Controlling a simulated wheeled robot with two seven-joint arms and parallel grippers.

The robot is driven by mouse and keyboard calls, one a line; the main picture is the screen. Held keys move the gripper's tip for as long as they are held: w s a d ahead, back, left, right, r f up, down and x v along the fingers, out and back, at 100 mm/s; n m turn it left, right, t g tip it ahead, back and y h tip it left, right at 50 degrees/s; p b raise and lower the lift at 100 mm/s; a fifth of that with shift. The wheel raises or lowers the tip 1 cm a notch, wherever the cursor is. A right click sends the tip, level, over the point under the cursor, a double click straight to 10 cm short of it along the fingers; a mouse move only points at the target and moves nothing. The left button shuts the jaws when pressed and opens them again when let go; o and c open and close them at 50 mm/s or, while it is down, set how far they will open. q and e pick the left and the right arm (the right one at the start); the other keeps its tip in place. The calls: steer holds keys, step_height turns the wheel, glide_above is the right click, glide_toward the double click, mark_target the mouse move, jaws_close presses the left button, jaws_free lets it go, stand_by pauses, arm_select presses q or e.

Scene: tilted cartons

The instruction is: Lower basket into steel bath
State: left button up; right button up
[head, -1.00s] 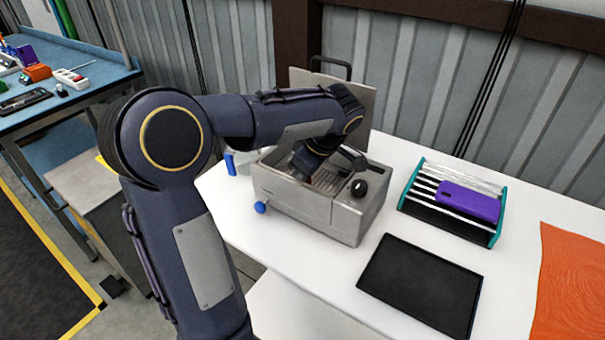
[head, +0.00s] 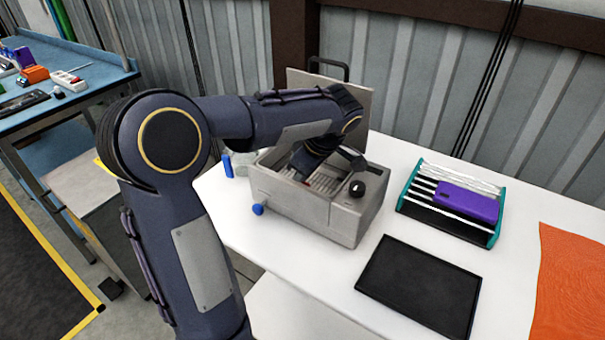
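The steel bath (head: 300,209) is a grey box with a black knob, a blue tap and a raised lid behind it. It stands on the white table. My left arm reaches over it from the left, with the wrist bent down into the opening. My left gripper (head: 324,176) is at the bath's opening, mostly hidden by my own wrist, and its fingers cannot be made out. A grey slatted surface, perhaps part of the basket (head: 322,184), shows inside the bath below the wrist. The basket's handle is not clearly visible. My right gripper is not in view.
A teal-ended rack (head: 449,208) with a purple phone-like item (head: 467,202) stands right of the bath. A black mat (head: 418,286) lies in front, and an orange cloth (head: 570,285) at the right. A blue bottle and clear container stand left behind the bath.

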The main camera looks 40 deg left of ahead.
arm_select(q)
steer(key=v, duration=0.8)
steer(key=shift+p, duration=0.3)
steer(key=shift+f, duration=0.15)
